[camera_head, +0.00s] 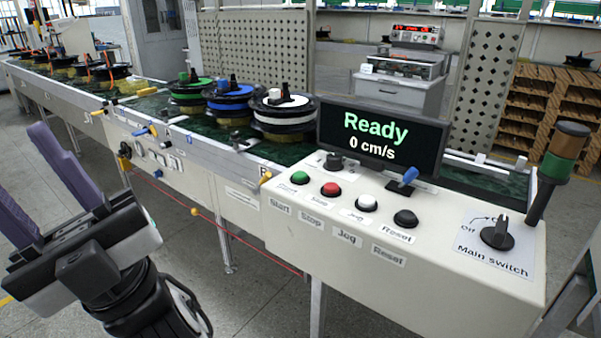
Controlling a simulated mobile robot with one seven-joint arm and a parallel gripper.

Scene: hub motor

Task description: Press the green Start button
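The green Start button (300,178) is at the left end of a row of buttons on the white control panel (400,270). A "Start" label is below it. A red Stop button (331,189), a white Jog button (366,203) and a black Reset button (405,218) follow to its right. My gripper (35,190) is at the lower left, in front of the conveyor and well left of the Start button. Its two purple fingers point up and left and stand apart with nothing between them. Nothing covers the Start button.
A display (382,135) behind the buttons reads "Ready 0 cm/s". A main switch (497,233) and a signal tower (560,160) are at the right. Hub motors (229,92) sit on the green conveyor. A red cord (215,224) runs along its front. Space between gripper and panel looks clear.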

